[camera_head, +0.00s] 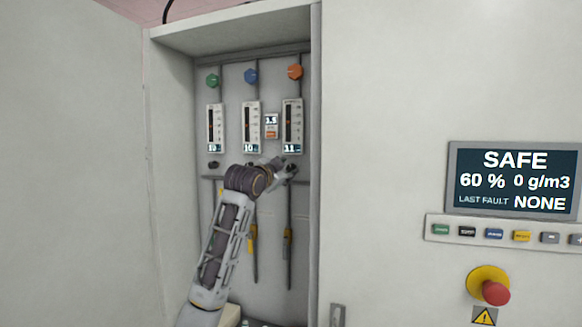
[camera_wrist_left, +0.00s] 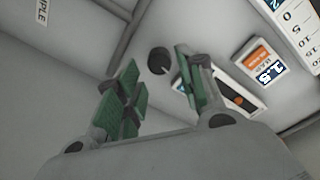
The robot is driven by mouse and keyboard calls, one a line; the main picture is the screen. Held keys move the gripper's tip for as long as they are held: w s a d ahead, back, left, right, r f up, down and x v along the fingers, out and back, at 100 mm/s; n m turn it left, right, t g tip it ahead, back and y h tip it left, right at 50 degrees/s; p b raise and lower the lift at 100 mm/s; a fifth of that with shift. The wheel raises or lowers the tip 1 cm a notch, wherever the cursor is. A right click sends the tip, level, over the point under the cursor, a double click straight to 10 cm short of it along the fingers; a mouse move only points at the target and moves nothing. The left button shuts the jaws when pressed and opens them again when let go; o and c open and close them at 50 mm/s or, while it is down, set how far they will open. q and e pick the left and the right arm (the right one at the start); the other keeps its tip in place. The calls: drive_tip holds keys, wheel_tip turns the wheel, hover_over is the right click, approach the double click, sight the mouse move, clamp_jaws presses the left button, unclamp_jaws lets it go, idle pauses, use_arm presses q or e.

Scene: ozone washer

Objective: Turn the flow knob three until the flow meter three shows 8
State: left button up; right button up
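Flow meter three (camera_head: 292,125) is the rightmost tall white gauge in the cabinet recess; its small display seems to read about 11, though the digits are blurry. Below it, flow knob three is mostly hidden by my left gripper (camera_head: 286,168) in the head view. In the left wrist view, a dark round knob (camera_wrist_left: 158,60) shows just beyond and between the fingertips. My left gripper also shows there (camera_wrist_left: 158,88), its green-padded fingers apart, with no clear contact on the knob. Part of a meter (camera_wrist_left: 238,96) is behind one finger. My right gripper is not in view.
Two more meters, left (camera_head: 215,127) and middle (camera_head: 251,127), stand beside it, with a small display box (camera_head: 271,125) between the middle and right ones. The recess wall (camera_head: 316,200) is close on the right. A panel (camera_head: 515,180) reads SAFE above an emergency button (camera_head: 494,292).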

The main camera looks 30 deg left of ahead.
sight(290, 169)
use_arm(q)
drive_tip(key=shift+w+a+p, duration=0.25)
drive_tip(key=shift+w+p, duration=0.2)
drive_tip(key=shift+w, duration=1)
drive_tip(key=shift+w+a+p, duration=0.2)
drive_tip(key=shift+w+p, duration=0.25)
drive_tip(key=shift+w, duration=0.95)
drive_tip(key=c, duration=0.7)
drive_tip(key=shift+c, duration=0.2)
drive_tip(key=n, duration=0.3)
drive_tip(key=shift+n, duration=2.3)
drive_tip(key=shift+c, duration=0.2)
